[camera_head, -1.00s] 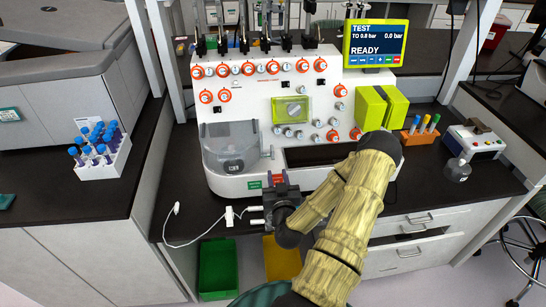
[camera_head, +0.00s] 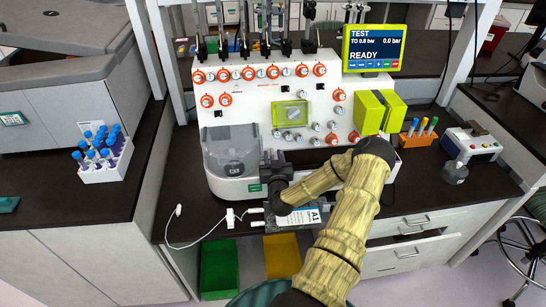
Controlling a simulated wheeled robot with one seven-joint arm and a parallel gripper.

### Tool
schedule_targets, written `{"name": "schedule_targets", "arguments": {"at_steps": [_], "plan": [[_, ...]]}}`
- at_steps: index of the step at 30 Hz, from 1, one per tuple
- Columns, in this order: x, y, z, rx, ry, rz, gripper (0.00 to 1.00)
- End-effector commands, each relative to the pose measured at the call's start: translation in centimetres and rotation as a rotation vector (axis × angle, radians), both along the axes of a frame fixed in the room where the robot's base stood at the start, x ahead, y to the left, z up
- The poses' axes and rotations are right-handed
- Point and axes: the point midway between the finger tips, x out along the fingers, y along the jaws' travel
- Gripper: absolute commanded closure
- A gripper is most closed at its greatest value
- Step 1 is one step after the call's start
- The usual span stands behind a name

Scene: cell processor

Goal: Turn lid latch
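The white cell processor (camera_head: 255,115) stands on the dark bench. A clear, rounded chamber (camera_head: 229,148) sits at its lower left front. My gripper (camera_head: 268,160) is at the right edge of this chamber, in front of the machine. It covers the place where a small latch-like part would show, so the latch cannot be made out. The fingertips are dark and small, and I cannot tell whether they are open, shut or touching anything. The machine's screen (camera_head: 375,47) reads TEST and READY.
A pack labelled A1 (camera_head: 303,216) lies at the bench's front edge under my arm. A white cable (camera_head: 190,242) lies left of it. A rack of blue-capped tubes (camera_head: 104,170) stands at left. Green (camera_head: 217,268) and yellow (camera_head: 282,254) bins are below.

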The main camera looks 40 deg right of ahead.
Motion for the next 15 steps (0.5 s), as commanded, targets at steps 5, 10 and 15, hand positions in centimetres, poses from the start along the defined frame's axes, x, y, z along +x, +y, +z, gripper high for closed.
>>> {"name": "schedule_targets", "arguments": {"at_steps": [5,10,15], "plan": [[-0.02,0.01,0.00,0.000,0.000,0.000,0.90],[-0.03,0.01,0.01,-0.001,0.001,0.000,1.00],[0.11,0.14,0.04,0.001,-0.001,-0.018,1.00]]}}
